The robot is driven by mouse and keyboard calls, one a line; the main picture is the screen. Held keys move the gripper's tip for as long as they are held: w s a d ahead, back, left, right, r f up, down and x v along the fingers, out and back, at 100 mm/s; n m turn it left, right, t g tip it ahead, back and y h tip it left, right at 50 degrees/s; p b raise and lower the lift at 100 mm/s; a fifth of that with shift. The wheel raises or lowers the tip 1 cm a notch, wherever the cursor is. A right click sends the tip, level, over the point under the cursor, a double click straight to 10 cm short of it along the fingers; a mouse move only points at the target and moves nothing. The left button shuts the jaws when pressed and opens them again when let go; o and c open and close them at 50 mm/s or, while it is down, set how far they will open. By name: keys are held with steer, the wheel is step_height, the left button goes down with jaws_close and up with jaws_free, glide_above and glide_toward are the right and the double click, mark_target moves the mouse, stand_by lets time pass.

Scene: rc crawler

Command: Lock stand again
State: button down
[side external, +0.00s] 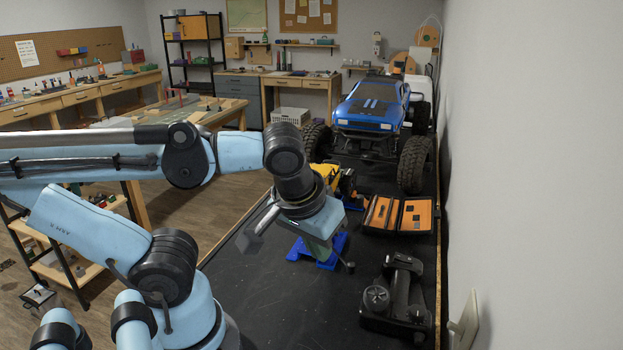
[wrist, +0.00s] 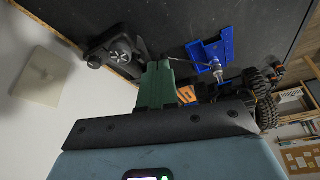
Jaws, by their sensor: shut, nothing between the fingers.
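My gripper (side external: 320,248) has green fingers that are shut and empty. They hang above the black mat, in front of or over a blue stand (side external: 332,262); the side view does not show whether they touch it. In the wrist view the shut fingers (wrist: 157,72) point towards the mat, and the blue stand (wrist: 221,48) lies beyond them to the upper right. Thin metal rods and a silvery joint (wrist: 216,69) show at the stand. Its lock cannot be made out. My gripper hides part of the stand in the side view.
A black transmitter (side external: 397,298) sits at the front right of the mat. An open case with orange lining (side external: 397,214) lies behind it. A yellow object (side external: 327,173) is partly hidden behind my wrist. The blue crawler truck (side external: 370,108) stands at the back, near the right wall.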

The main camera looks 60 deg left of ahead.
glide_toward(353, 272)
steer(key=shift+s+d+f, duration=0.1)
steer(key=shift+s+f, duration=0.4)
steer(key=shift+f, duration=0.35)
steer(key=shift+s+d+f, duration=0.15)
steer(key=shift+s+f, duration=0.4)
steer(key=shift+f, duration=0.3)
steer(key=shift+s+d+f, duration=0.1)
steer(key=shift+s+f, duration=0.4)
steer(key=shift+f, duration=0.35)
steer(key=shift+w+a+f, duration=0.1)
steer(key=shift+w, duration=0.1)
steer(key=shift+w+a, duration=0.4)
steer(key=shift+w, duration=0.4)
steer(key=shift+w+a, duration=0.4)
steer(key=shift+w, duration=0.4)
steer(key=shift+w, duration=0.1)
steer(key=shift+w+d+n, duration=0.1)
steer(key=shift+w+n, duration=0.2)
steer(key=shift+w, duration=0.15)
steer(key=shift+w, duration=0.2)
